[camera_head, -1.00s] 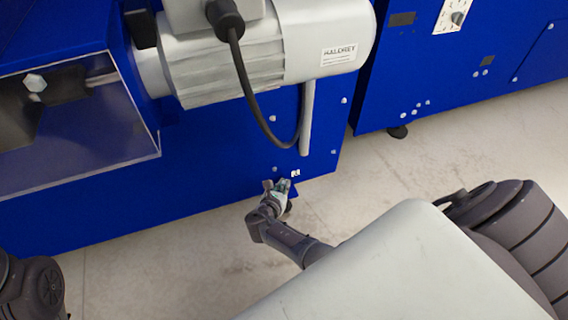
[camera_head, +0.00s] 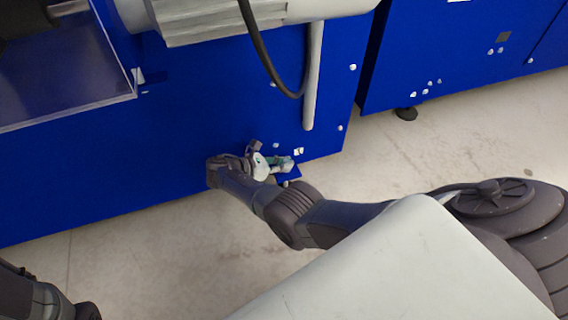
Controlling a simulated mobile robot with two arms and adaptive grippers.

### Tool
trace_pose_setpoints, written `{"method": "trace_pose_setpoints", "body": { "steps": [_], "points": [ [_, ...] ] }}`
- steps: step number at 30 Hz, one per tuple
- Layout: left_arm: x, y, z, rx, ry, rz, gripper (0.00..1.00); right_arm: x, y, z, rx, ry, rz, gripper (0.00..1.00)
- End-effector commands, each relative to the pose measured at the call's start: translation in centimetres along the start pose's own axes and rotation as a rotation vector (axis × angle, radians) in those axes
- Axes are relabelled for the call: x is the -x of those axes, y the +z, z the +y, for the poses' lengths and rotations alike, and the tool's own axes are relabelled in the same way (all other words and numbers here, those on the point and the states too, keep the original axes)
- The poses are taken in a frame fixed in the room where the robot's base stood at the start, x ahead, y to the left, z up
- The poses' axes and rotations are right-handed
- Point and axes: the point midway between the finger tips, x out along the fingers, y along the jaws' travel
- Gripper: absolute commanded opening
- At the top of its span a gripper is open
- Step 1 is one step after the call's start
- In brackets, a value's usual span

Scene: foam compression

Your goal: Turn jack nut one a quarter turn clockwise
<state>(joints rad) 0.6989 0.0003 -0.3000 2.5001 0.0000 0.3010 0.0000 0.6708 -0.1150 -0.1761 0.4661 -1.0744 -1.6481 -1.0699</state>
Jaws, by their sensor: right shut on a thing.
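My right gripper (camera_head: 276,164) is at the lower right corner of the blue machine (camera_head: 190,150), beside a small blue bracket (camera_head: 289,174) low on its side. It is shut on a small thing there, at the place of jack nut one. The nut itself is too small and too covered by the fingers to make out. A small white label (camera_head: 298,151) is on the panel just above the fingers. My left arm shows at the lower left edge; its gripper is not in view.
A grey motor (camera_head: 220,18) with a black cable (camera_head: 262,60) and a grey pipe (camera_head: 314,80) is above the gripper. A second blue machine (camera_head: 450,60) on a dark foot (camera_head: 405,114) stands at the right. The concrete floor (camera_head: 400,155) between is clear.

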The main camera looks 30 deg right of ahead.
Motion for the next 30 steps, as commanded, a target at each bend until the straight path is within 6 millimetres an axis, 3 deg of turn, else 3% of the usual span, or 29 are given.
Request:
{"method": "trace_pose_setpoints", "body": {
  "steps": [17,18,22,30],
  "points": [
    [0.50,-0.24,0.14,0.000,0.001,0.002,0.40,-0.09,0.02,-0.04,-0.014,-0.035,0.000,0.00],
    [0.50,-0.24,0.14,0.000,0.001,0.002,0.40,-0.10,0.02,-0.04,-0.014,-0.035,0.000,0.11],
    [0.50,-0.25,0.14,0.000,0.001,0.002,0.40,-0.09,0.02,-0.03,-0.014,-0.035,0.000,0.33],
    [0.55,-0.19,0.12,0.000,0.000,0.000,0.40,-0.05,0.01,0.00,-0.014,-0.033,0.000,0.35]
  ]
}}
